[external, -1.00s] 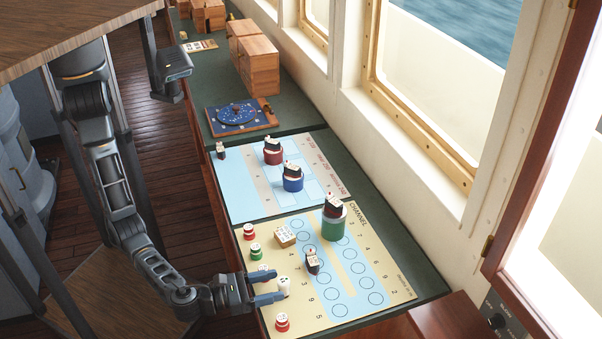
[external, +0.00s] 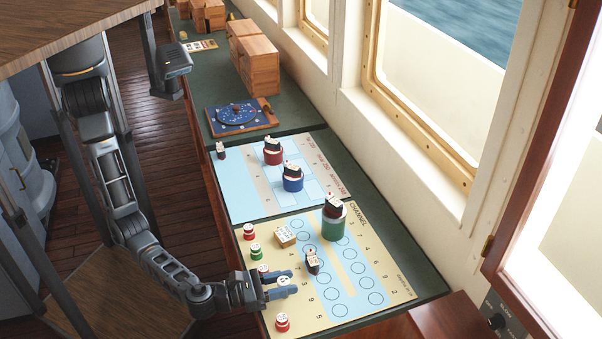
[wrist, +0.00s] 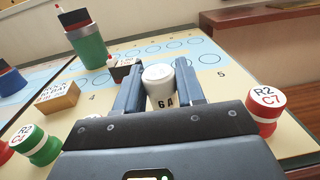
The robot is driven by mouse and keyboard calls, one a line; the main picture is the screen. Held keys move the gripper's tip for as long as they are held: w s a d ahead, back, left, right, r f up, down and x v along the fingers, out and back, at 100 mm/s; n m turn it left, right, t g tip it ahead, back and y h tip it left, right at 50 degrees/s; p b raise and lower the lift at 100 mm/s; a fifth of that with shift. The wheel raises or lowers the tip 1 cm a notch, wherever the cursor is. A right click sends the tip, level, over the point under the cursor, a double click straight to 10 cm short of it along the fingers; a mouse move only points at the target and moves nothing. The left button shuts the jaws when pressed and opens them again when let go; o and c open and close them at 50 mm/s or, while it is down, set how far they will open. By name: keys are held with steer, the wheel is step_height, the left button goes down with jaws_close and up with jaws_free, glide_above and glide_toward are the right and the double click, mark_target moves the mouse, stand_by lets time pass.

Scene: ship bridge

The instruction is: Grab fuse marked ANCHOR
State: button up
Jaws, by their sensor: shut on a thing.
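A white cylinder (wrist: 159,88) with dark characters that look like "6 A" on its side stands between my gripper's two fingers (wrist: 160,92). My gripper is shut on it, low over the yellow CHANNEL board. In the external view my gripper (external: 284,284) reaches in from the left, around the white cylinder (external: 284,280). No ANCHOR marking can be read. The cylinder's lower part is partly hidden by my gripper.
A red-and-white piece (wrist: 266,104) stands close right of my gripper in the wrist view. Green-and-white (wrist: 38,145) and red pieces stand at left. A wooden block (wrist: 57,98), a dark ship piece (external: 312,262) and a green cylinder (external: 334,228) stand beyond.

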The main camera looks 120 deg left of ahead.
steer(key=shift+c, duration=0.9)
steer(key=shift+r, duration=0.15)
